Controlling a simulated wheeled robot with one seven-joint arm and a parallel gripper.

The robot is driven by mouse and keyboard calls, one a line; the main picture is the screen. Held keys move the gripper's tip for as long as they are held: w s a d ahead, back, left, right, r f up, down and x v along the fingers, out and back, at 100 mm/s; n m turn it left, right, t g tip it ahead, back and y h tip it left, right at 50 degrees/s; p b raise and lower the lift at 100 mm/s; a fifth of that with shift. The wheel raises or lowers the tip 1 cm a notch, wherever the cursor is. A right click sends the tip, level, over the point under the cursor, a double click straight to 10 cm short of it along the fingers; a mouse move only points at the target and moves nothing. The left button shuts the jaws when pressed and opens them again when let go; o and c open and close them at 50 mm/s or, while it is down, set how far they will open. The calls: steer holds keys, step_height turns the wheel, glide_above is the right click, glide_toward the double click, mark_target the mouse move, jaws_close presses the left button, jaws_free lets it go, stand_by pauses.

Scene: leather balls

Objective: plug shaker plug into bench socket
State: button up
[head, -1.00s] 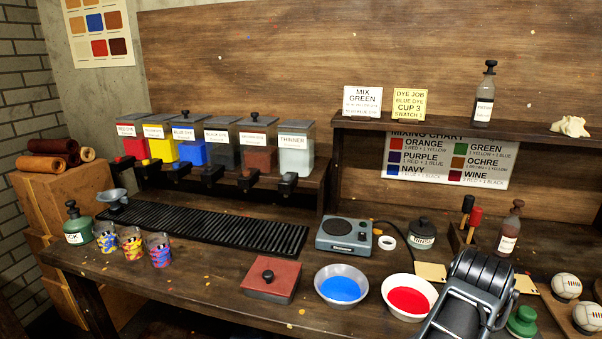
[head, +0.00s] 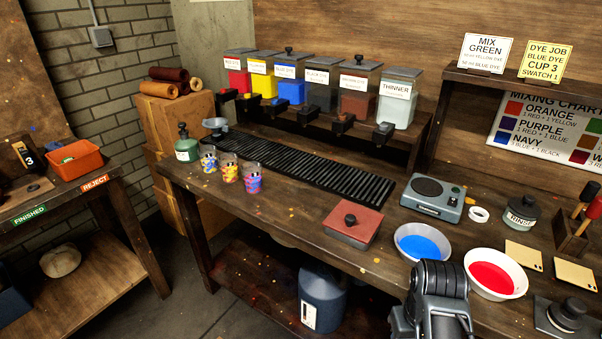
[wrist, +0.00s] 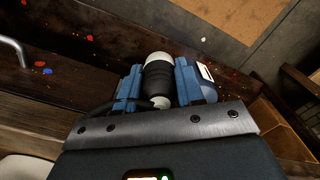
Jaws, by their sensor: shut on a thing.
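In the wrist view my gripper (wrist: 160,80) is shut on a black cylinder with pale ends, which looks like the shaker plug (wrist: 157,82). A dark cable (wrist: 105,106) runs off to its left. My arm rises at the bottom of the head view, and the gripper itself does not show there. I cannot make out the bench socket in either view.
Blue (head: 422,244) and red (head: 491,275) dye bowls stand near my arm. A second table with an orange bin (head: 75,159) is at far left.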

steer(key=shift+s+f, duration=0.3)
steer(key=shift+s, duration=0.1)
steer(key=shift+a+f+b, duration=0.15)
steer(key=shift+f+b, duration=0.6)
steer(key=shift+b, duration=0.05)
steer(key=shift+w, duration=0.1)
